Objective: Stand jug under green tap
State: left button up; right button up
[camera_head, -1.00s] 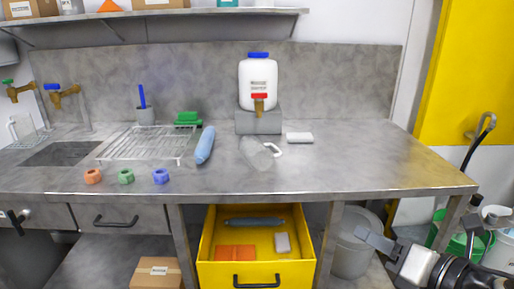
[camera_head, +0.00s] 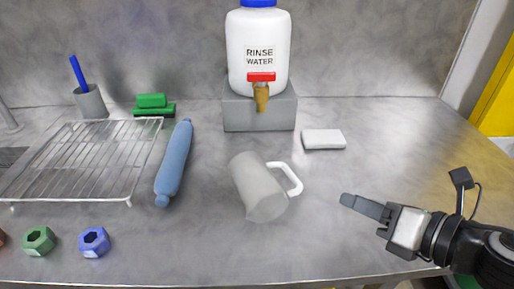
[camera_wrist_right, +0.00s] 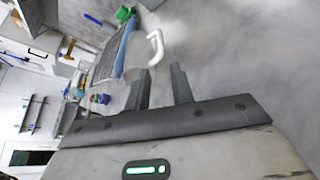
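The jug (camera_head: 258,190), clear grey with a white handle, lies on its side on the worktop, handle to the right. It also shows in the right wrist view (camera_wrist_right: 137,58), beyond the fingertips. My right gripper (camera_head: 345,200) is to the right of the handle, apart from it and empty. In the right wrist view (camera_wrist_right: 160,85) its two fingers stand apart. The green tap is outside the head view now; a small brass tap (camera_wrist_right: 69,49) shows in the right wrist view, its handle colour unclear. My left gripper is not in view.
A rinse water container (camera_head: 258,50) with a red-handled tap stands on a grey block (camera_head: 259,115) behind the jug. A white block (camera_head: 323,139) lies right of it. Left are a blue roll (camera_head: 174,163), wire rack (camera_head: 85,160), and green (camera_head: 38,241) and blue (camera_head: 94,242) nuts.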

jog(key=shift+w+a, duration=0.15)
jog(key=shift+w, duration=0.45)
jog(key=shift+w+a+f, duration=0.2)
jog(key=shift+w+a, duration=0.1)
jog(key=shift+a, duration=0.3)
jog(key=p, duration=0.2)
send_near(294, 175)
jog(key=x, duration=0.4)
jog(key=shift+a, duration=0.1)
jog(key=shift+f+x, duration=0.15)
jog(key=shift+x, duration=1.4)
jog(key=shift+f+x, duration=0.15)
jog(key=shift+x, duration=1.4)
jog(key=shift+s, duration=0.1)
grip_shut()
